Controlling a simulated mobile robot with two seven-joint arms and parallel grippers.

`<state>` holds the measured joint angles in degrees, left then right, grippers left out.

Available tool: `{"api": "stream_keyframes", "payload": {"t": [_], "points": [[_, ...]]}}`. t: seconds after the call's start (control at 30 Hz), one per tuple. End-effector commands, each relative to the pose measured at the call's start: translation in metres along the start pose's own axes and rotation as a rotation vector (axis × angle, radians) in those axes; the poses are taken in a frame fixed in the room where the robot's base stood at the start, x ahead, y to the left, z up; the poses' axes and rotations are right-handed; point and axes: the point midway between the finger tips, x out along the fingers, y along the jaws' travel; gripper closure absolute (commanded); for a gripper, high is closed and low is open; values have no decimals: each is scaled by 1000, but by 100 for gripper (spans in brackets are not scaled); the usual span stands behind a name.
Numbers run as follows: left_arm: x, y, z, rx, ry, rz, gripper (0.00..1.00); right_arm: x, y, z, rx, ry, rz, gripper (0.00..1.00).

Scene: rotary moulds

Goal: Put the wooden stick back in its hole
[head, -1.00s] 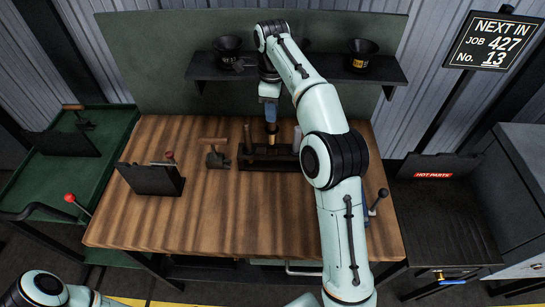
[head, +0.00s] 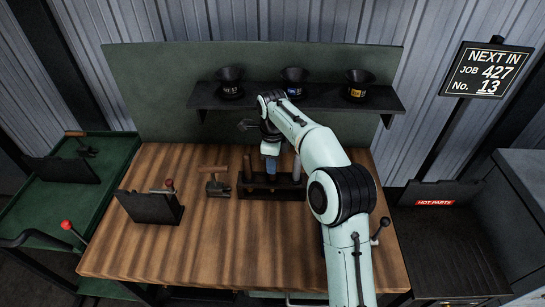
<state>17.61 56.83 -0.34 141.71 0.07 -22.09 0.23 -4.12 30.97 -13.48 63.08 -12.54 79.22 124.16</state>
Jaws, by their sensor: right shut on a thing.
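A low dark rack (head: 258,194) stands on the wooden table. A brown stick (head: 248,168) stands upright near its left end, and a paler upright one (head: 297,168) stands near its right end. My right gripper (head: 271,168) points down over the middle of the rack, shut on the wooden stick. The gripper hides most of that stick, and its lower end is at the rack. I cannot tell how deep it sits in its hole. My left gripper is out of view.
A wooden-handled tool (head: 215,181) lies left of the rack, and a dark upright holder (head: 150,206) stands farther left. A shelf (head: 220,106) with three black funnel-topped cups (head: 231,84) is behind. The table front left is clear.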

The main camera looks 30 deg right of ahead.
Motion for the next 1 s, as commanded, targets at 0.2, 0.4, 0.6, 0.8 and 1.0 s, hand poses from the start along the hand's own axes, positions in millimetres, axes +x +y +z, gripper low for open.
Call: {"api": "stream_keyframes", "payload": {"t": [0.2,0.4,0.6,0.8,1.0], "points": [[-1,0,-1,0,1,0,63,2,0,1,-1,1,3,65],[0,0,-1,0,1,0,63,2,0,0,0,1,3,49],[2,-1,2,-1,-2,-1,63,4,0,0,0,2,3,49],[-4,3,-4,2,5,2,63,-21,-1,2,-1,-2,-2,49],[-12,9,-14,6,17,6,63,-70,6,4,0,-4,-5,49]]}}
